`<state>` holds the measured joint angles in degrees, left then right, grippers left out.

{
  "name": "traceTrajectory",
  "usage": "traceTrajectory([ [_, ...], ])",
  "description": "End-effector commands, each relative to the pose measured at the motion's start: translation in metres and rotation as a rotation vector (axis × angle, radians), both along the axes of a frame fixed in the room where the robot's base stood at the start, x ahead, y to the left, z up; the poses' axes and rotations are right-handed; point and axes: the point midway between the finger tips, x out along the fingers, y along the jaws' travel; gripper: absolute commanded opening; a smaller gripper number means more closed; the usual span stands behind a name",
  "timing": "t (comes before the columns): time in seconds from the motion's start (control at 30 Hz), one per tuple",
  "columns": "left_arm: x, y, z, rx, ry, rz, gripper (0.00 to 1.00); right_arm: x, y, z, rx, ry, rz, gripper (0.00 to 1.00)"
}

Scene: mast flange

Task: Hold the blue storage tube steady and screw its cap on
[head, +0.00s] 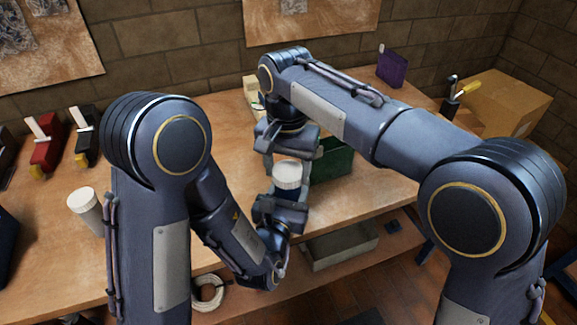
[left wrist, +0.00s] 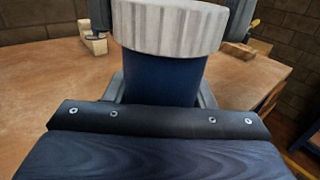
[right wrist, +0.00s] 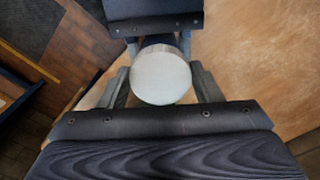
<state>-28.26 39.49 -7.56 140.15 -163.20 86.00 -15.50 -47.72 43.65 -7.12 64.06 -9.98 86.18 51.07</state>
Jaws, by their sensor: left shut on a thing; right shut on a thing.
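The blue storage tube (left wrist: 163,82) is upright in my left gripper (head: 284,197), whose fingers are shut on either side of it. The white ribbed cap (left wrist: 168,27) is on top of the tube, with no gap visible between them in the left wrist view. How far its thread is engaged is hidden. The cap's round top (right wrist: 160,77) lies between the fingers of my right gripper (head: 287,166), which comes from above and is shut on it. In the head view the cap (head: 288,178) shows white above the left gripper.
A green bin (head: 333,160) stands just behind and right of the grippers. A white-lidded container (head: 84,203) is at the left of the bench. A cardboard box (head: 508,100) is at the back right. A grey tray (head: 342,248) is on the lower shelf. The bench's front right is clear.

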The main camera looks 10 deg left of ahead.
Motion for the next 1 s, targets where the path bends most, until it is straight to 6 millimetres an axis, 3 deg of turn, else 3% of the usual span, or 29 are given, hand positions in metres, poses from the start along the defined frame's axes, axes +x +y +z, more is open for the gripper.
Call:
traceTrajectory([
  [0.7, -0.0003, -0.0003, -0.0003, 0.001, 0.001, -0.001, 0.00, 0.0085, 0.0043, -0.0003, 0.005, -0.005, -2.002, 0.37],
  [0.83, -0.0003, -0.0003, -0.0004, 0.001, 0.002, -0.001, 0.00, 0.0094, 0.0034, -0.0004, 0.005, -0.003, -2.233, 0.37],
  [1.0, -0.0004, -0.0003, -0.0005, 0.001, 0.002, -0.001, 0.00, 0.0101, 0.0026, -0.0001, 0.007, -0.002, -2.338, 0.37],
])
